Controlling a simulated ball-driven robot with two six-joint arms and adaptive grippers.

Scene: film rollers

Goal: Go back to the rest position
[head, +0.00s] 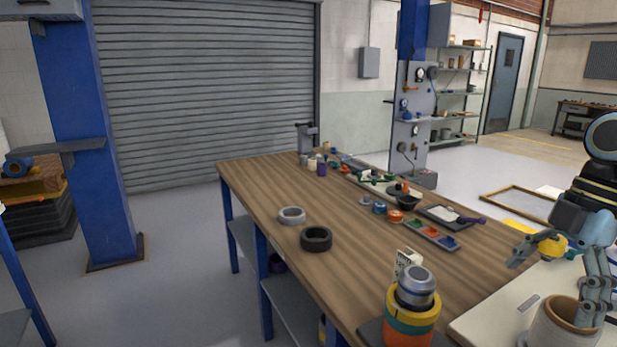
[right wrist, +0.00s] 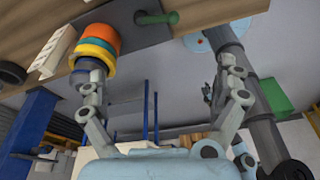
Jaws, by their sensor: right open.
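My right gripper (head: 550,290) is at the right edge of the head view, with its fingers spread apart and nothing between them. It also shows open and empty in the right wrist view (right wrist: 165,75). A stack of orange, teal and yellow rollers (head: 408,326) with a grey top stands at the front of the wooden table (head: 340,265), left of the gripper. In the right wrist view the coloured stack (right wrist: 97,42) shows beyond the left finger, apparently apart from it. My left gripper is not in view.
A tan cylinder (head: 548,328) stands by the right gripper on a pale surface (head: 490,318). A black ring (head: 316,247) and a grey ring (head: 292,208) lie on the table. Small parts and trays (head: 432,237) line its far right side.

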